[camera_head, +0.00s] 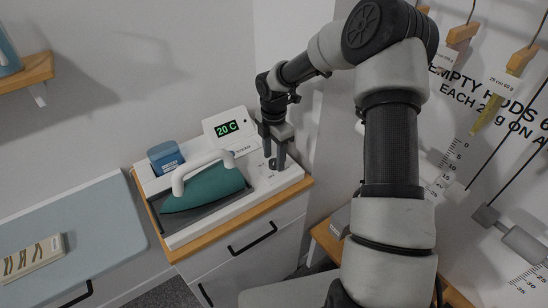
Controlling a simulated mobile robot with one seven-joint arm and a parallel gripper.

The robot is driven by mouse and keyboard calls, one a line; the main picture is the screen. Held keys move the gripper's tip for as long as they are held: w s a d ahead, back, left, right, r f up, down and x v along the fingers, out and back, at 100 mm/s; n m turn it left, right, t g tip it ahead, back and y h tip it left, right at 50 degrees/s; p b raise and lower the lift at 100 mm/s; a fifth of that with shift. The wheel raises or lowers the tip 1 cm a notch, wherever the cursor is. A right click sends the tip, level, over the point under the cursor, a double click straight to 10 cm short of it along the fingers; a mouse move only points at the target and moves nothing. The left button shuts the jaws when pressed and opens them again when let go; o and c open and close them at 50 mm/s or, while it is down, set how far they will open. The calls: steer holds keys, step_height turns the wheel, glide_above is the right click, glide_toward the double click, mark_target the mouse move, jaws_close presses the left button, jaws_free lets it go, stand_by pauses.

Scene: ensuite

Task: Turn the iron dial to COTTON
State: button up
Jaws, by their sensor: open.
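The iron (205,188), teal with a white handle, lies on a dark plate on the white station at the picture's centre. A small dark dial (272,164) shows on the station's top at its right side. My gripper (275,164) points down there, open, with one finger on each side of the dial as seen from here. I cannot tell whether the fingers touch it. The dial's markings, including COTTON, are too small to read, and the fingers partly hide it.
A white display box (229,128) reading "20 C" stands behind the iron, with a blue container (166,157) to its left. The station sits on a wood-topped drawer cabinet (245,240). A grey-blue board (70,225) is at left. Hanging rods and scales (490,110) are at right.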

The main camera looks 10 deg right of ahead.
steer(key=shift+f, duration=0.4)
steer(key=c, duration=1.1)
steer(key=shift+o, duration=0.2)
